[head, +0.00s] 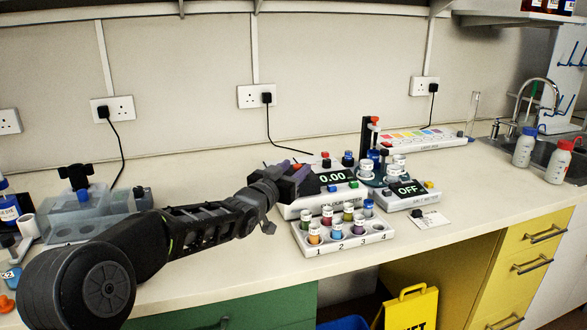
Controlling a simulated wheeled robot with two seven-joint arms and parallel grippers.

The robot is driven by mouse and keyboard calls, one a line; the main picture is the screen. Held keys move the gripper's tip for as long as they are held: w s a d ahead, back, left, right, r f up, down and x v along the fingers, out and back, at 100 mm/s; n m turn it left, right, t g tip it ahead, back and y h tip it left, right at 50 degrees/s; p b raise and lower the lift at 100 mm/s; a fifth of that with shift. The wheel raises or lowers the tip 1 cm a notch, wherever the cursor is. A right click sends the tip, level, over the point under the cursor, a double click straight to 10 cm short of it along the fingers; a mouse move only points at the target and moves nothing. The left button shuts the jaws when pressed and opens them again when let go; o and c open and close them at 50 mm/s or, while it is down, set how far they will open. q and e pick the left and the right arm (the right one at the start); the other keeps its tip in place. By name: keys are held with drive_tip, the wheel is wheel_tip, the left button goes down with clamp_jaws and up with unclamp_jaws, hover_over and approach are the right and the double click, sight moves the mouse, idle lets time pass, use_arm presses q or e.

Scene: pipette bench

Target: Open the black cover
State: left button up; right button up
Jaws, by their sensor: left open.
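A white device (292,210) with a lit "0.00" display stands in the middle of the bench. A black cover (298,184) sits on its left part and looks shut, though my gripper partly hides it. My left arm reaches in from the lower left. My left gripper (268,196) is open at the cover's left side. Whether its fingers touch the cover is hard to tell. My right gripper is not in view.
A numbered white rack (342,240) with several coloured vials stands in front of the device. An instrument reading "OFF" (405,196) is at its right. A clear bath (88,215) stands at the left.

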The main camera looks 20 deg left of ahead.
use_arm(q)
drive_tip(key=shift+c, duration=0.5)
clamp_jaws()
idle(0.9)
